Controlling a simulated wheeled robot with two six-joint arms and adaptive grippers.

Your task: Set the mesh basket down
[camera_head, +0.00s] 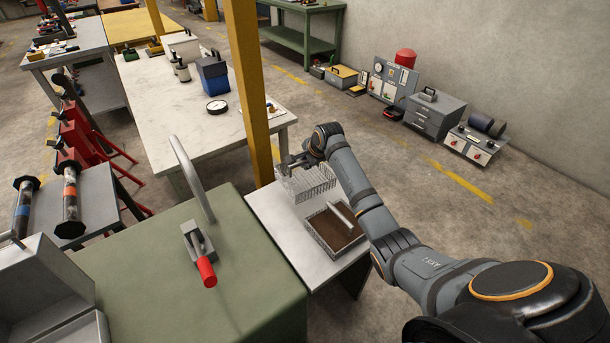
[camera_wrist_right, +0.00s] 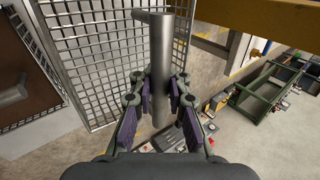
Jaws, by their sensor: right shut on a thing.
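The mesh basket (camera_head: 310,183), a pale wire box, hangs from my right gripper (camera_head: 288,166) at the far end of the small white table (camera_head: 277,215). In the right wrist view, the gripper's pads (camera_wrist_right: 157,108) are shut on a grey round bar, which appears to be the basket's handle (camera_wrist_right: 160,75). The basket's mesh wall (camera_wrist_right: 95,55) shows behind it. I cannot tell whether the basket's bottom touches the table. My left gripper is not in view.
A brown-bottomed tray (camera_head: 312,222) holding a pale bar stands on the white table beside the basket. A yellow post (camera_head: 250,90) rises close behind the gripper. A green cabinet (camera_head: 200,275) stands left of the table.

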